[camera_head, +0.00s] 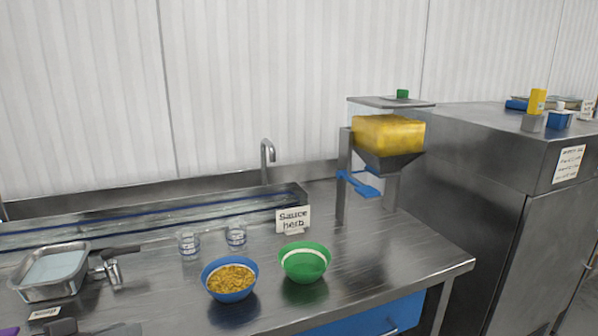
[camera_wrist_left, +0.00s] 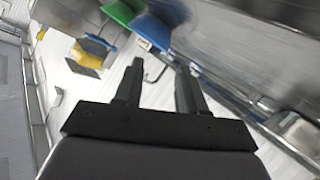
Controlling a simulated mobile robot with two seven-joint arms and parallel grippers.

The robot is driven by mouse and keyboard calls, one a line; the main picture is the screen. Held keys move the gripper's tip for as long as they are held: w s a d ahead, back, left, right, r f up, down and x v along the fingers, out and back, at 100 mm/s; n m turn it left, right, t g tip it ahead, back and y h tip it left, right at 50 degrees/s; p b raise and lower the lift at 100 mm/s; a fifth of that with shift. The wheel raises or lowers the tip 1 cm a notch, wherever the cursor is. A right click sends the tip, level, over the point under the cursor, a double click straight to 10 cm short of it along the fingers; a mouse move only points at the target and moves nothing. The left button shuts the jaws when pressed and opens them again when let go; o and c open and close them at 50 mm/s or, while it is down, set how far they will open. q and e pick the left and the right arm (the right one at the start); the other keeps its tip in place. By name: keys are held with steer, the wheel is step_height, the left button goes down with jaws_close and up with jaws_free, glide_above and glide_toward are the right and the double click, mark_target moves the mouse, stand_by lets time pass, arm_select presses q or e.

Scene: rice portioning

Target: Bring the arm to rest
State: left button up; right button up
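My left gripper (camera_wrist_left: 158,88) is open in the left wrist view, its two dark fingers apart with nothing between them. In the head view, dark shapes at the bottom left edge look like parts of it, largely cut off. A blue bowl (camera_head: 230,294) holding orange-yellow grains stands on the steel counter (camera_head: 385,255). A green bowl (camera_head: 305,264) with a pale band stands just right of it. The bowls also show at the top of the left wrist view, apart from the fingers. My right gripper is not seen.
A dispenser with a yellow-filled hopper (camera_head: 388,135) and blue lever (camera_head: 358,184) stands at the back right. Two clear cups (camera_head: 236,236), a sign (camera_head: 293,220) and a metal tray (camera_head: 52,272) are on the counter. The front right counter is clear. A steel cabinet (camera_head: 470,190) stands right.

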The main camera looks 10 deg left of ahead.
arm_select(q)
steer(key=s+f+g+y, duration=0.4)
steer(key=s+f, duration=0.6)
steer(key=f, duration=0.2)
steer(key=s+d+f+m+g, duration=0.3)
steer(key=s+d+g, duration=0.3)
steer(key=d, duration=0.7)
steer(key=w+d+f+t+h, duration=0.1)
steer(key=w+d+f+t, duration=0.2)
steer(key=f+t, duration=0.4)
steer(key=shift+w+f+t, duration=0.4)
steer(key=shift+w+f, duration=0.5)
steer(key=shift+f, duration=0.3)
